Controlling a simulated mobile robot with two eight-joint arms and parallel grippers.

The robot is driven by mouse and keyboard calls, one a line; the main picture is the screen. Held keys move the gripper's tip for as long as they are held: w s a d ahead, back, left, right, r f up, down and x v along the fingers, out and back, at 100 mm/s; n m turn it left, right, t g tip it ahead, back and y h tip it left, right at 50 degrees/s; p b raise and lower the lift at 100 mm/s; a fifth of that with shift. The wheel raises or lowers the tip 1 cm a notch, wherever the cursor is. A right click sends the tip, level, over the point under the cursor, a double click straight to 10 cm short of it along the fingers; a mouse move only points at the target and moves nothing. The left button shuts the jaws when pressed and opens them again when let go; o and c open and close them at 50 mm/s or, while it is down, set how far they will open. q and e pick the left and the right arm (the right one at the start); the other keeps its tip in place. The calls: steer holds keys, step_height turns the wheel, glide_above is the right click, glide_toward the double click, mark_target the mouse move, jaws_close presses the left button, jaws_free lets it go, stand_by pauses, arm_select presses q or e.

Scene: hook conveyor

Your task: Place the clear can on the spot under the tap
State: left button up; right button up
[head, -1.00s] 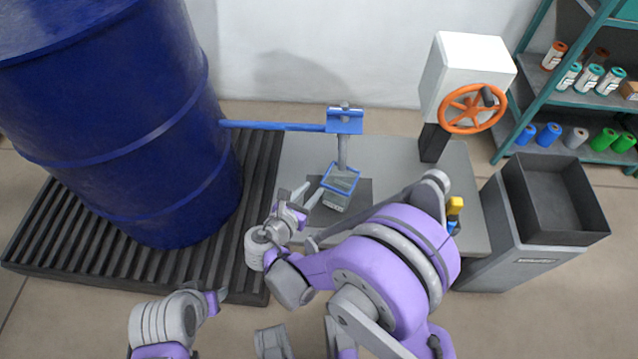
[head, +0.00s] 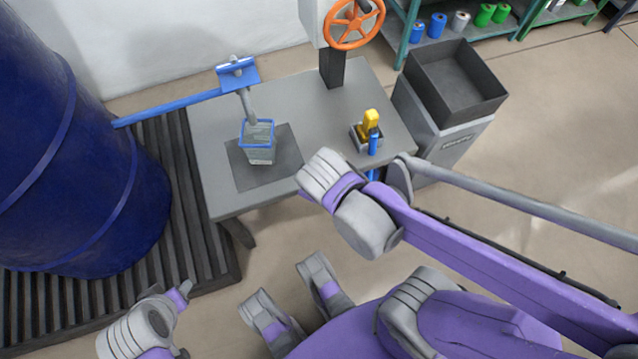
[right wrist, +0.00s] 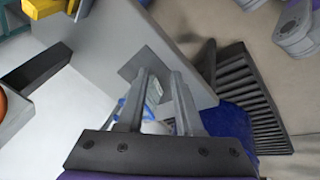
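The clear can (head: 260,155), with a blue rim, stands upright on a dark square mat (head: 284,165) on the grey table. The grey tap spout (head: 248,104) comes down from a blue bracket to the can's rim. My right gripper (right wrist: 159,75) is open in the right wrist view, its two fingers apart with nothing held. The can (right wrist: 150,95) shows beyond them, partly hidden by the fingers. In the head view my right wrist is at the table's front edge, clear of the can; its fingers are not clearly seen. My left gripper (head: 184,290) is low at left; its opening is unclear.
A blue drum (head: 60,150) stands on a dark ribbed platform at left, and a blue pipe (head: 165,108) runs to the tap. A yellow item (head: 371,119) sits on the table at right, below an orange handwheel (head: 354,22). A grey bin (head: 440,125) stands right of the table.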

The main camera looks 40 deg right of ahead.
steer(key=shift+s+a+r+m+y, duration=0.15)
steer(key=shift+s+m+y, duration=0.1)
steer(key=shift+s+m, duration=0.5)
steer(key=shift+s+a+m+y, duration=0.25)
steer(key=shift+s+m, duration=0.25)
steer(key=shift+m, duration=0.5)
steer(key=shift+s+a+r+m+y, duration=0.1)
steer(key=shift+s+m+y, duration=0.2)
steer(key=shift+s+m, duration=0.45)
